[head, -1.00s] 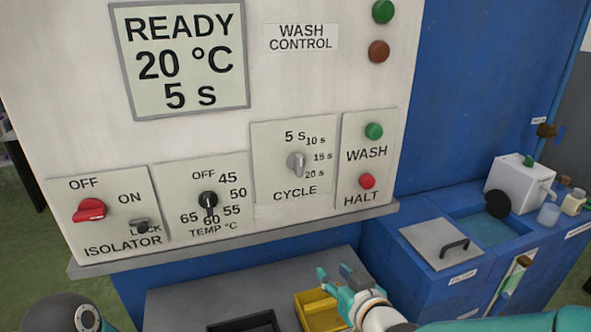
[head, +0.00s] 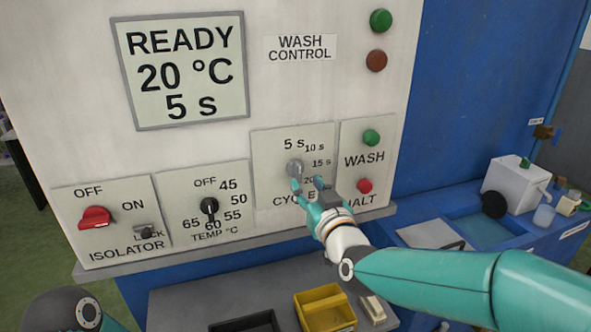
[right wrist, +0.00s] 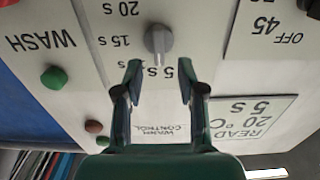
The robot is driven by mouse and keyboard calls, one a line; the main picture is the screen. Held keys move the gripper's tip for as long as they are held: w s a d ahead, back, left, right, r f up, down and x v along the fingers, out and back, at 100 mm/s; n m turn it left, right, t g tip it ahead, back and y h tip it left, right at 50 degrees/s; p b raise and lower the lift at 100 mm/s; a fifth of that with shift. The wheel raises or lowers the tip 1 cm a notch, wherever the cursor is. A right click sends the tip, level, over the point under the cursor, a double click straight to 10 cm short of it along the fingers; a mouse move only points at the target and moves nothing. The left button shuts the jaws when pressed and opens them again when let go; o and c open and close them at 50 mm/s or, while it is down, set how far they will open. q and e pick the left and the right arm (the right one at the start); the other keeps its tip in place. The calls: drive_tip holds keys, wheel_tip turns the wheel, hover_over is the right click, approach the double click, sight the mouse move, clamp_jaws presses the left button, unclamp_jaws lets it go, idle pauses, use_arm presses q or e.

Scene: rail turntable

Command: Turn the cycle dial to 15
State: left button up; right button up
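The cycle dial (head: 295,168) is a grey knob on a white plate marked 5 s, 10 s, 15 s and 20 s. It also shows upside down in the right wrist view (right wrist: 158,40). The display (head: 178,70) reads READY, 20 °C, 5 s. My right gripper (head: 307,184) is open in front of the cycle plate and covers part of the CYCLE label. In the right wrist view its fingers (right wrist: 158,75) are spread, with the dial beyond and between their tips, apparently not gripped. My left gripper is not in view; only part of my left arm shows at the lower left.
The temperature dial (head: 209,206) and red isolator switch (head: 96,217) are to the left. The green WASH button (head: 371,138) and red HALT button (head: 364,186) are close on the right. A yellow bin (head: 325,312) stands below on the grey shelf.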

sight(299, 174)
drive_tip(key=shift+p+x, duration=0.6)
drive_tip(key=shift+x, duration=1.75)
